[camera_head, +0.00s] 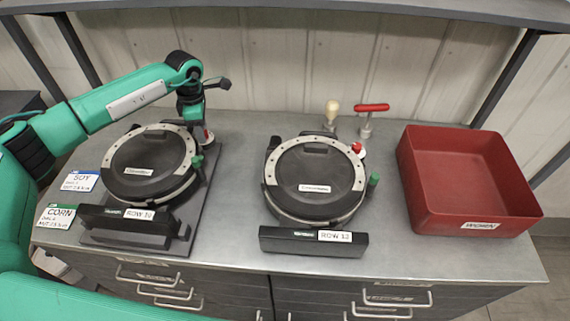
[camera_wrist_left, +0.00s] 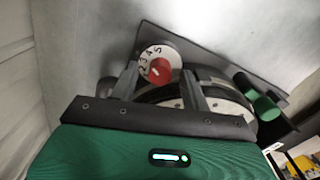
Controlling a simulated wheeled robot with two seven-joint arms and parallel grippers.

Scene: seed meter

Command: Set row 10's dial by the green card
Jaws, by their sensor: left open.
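The row 10 meter (camera_head: 150,165), a round black-lidded unit with a "ROW 10" label (camera_head: 139,214), stands at the left of the bench. Its dial, a white numbered disc with a red knob (camera_wrist_left: 160,70), shows in the left wrist view; digits 2 to 5 are visible, but the setting is unclear. In the head view the dial (camera_head: 207,136) is partly hidden by my gripper. The green-edged CORN card (camera_head: 57,216) lies at the front left; its small print is unclear. My left gripper (camera_wrist_left: 158,88) is open, its fingers either side of the knob, contact unclear. My right gripper is out of view.
A blue-edged SOY card (camera_head: 80,181) lies behind the CORN card. The row 12 meter (camera_head: 315,185) stands mid-bench, with a red T-handled tool (camera_head: 369,118) and a cream-knobbed tool (camera_head: 332,112) behind it. A red bin (camera_head: 470,185) stands at right.

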